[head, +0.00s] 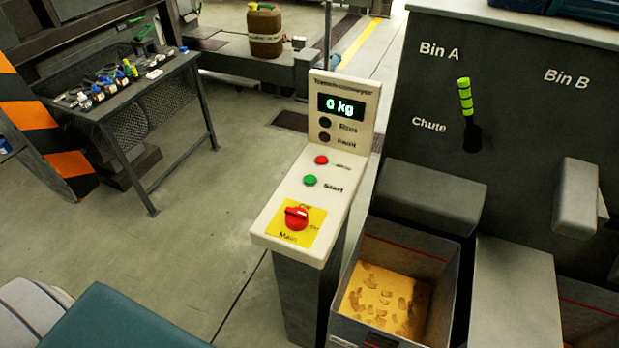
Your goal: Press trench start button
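The trench conveyor control panel (267,225) is a cream console on a dark post in the middle of the head view. Its green Start button (310,181) sits on the sloped face, below a red button (321,160). A red rotary main switch (296,217) on a yellow plate is near the panel's front edge. The display (341,107) reads 0 kg, and the Run (325,122) and Fault (324,138) lamps below it look dark. Neither of my grippers is in view.
Right of the panel, a grey bin (437,290) holds yellowish material under a chute. A dark cabinet (500,100) marked Bin A and Bin B carries a green-and-black lever (466,105). A workbench (150,85) with small items stands at the left. The floor between bench and panel is clear.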

